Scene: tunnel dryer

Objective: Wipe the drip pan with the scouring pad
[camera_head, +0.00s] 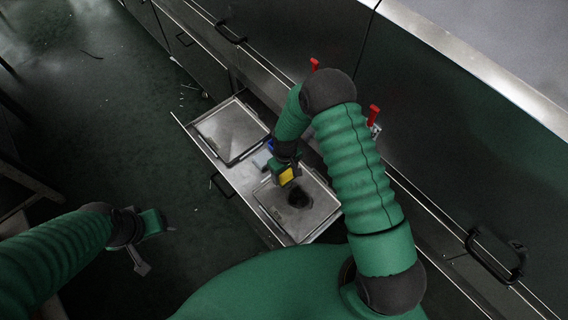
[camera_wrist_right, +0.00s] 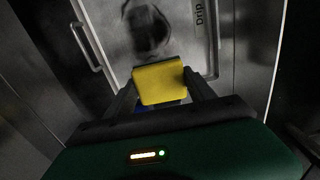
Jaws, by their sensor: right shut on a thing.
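The drip pan (camera_head: 273,203) is a flat metal pan in the front part of the open drawer in the head view. It bears a dark smudge (camera_head: 298,197). In the wrist view the pan (camera_wrist_right: 186,45) carries a label reading "Drip", and the smudge (camera_wrist_right: 147,28) lies just beyond the pad. My right gripper (camera_head: 286,170) is shut on the yellow scouring pad (camera_wrist_right: 160,82), which also shows in the head view (camera_head: 287,176). The pad is over the pan beside the smudge; whether it touches is unclear. My left gripper (camera_head: 157,246) is open and empty over the floor.
A second metal pan (camera_head: 231,131) lies farther back in the same drawer (camera_head: 190,128). A small blue thing (camera_head: 269,146) shows beside my right gripper. Red-handled valves (camera_head: 374,112) and the dark cabinet front stand at the right. The floor at left is mostly clear.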

